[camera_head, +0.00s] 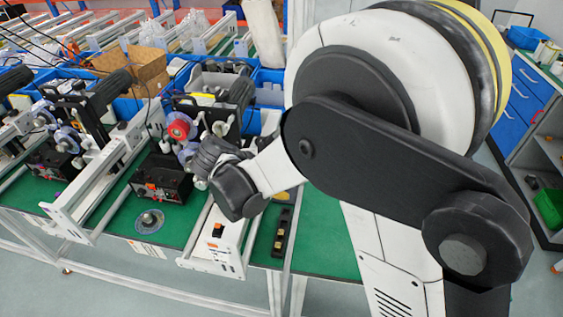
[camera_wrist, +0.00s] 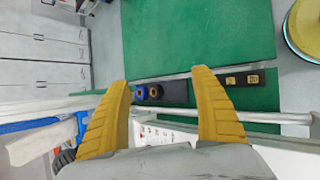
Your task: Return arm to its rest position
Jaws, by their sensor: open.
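My gripper (camera_wrist: 163,108) shows in the wrist view as two yellow ridged fingers spread wide apart, with nothing held between them. Beyond the fingertips lies a dark bar with round knobs (camera_wrist: 160,93) on the green bench surface (camera_wrist: 200,40). In the head view my white and black arm reaches across the right half and bends down toward the bench. The fingers cannot be made out in the head view; the dark wrist end is above the front part of the bench.
Coder machines (camera_head: 163,180) stand in rows on the green bench at left. A cardboard box (camera_head: 132,68) and blue bins (camera_head: 270,78) are behind them. A round disc (camera_head: 149,221) lies near the bench's front edge. Blue drawers (camera_head: 523,105) stand at right. Green bench space (camera_head: 325,240) beside my arm is clear.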

